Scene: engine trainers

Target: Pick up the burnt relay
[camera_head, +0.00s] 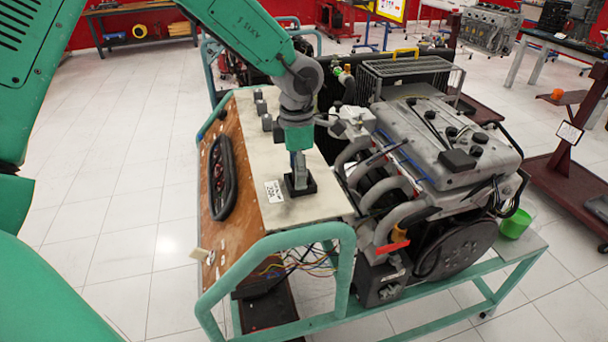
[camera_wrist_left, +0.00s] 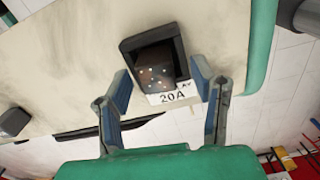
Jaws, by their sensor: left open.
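A black square relay (camera_head: 302,188) stands on the pale top panel of the engine trainer, near its front right part. In the left wrist view the relay (camera_wrist_left: 152,58) shows a dark brown, scorched-looking face with small pale dots. A white label reading 20A (camera_wrist_left: 172,97) lies at its near edge; it also shows in the head view (camera_head: 273,191). My left gripper (camera_head: 299,176) points down over the relay. In the left wrist view its open blue-padded fingers (camera_wrist_left: 162,82) stand to either side of the relay's near end. Whether they touch it I cannot tell. My right gripper is out of view.
Several small dark blocks (camera_head: 267,122) stand in a row along the panel behind. A black steering wheel (camera_head: 222,176) sits on the wooden front. The engine (camera_head: 440,135) is close on the right, and a green frame rail (camera_head: 285,240) borders the panel's near side.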

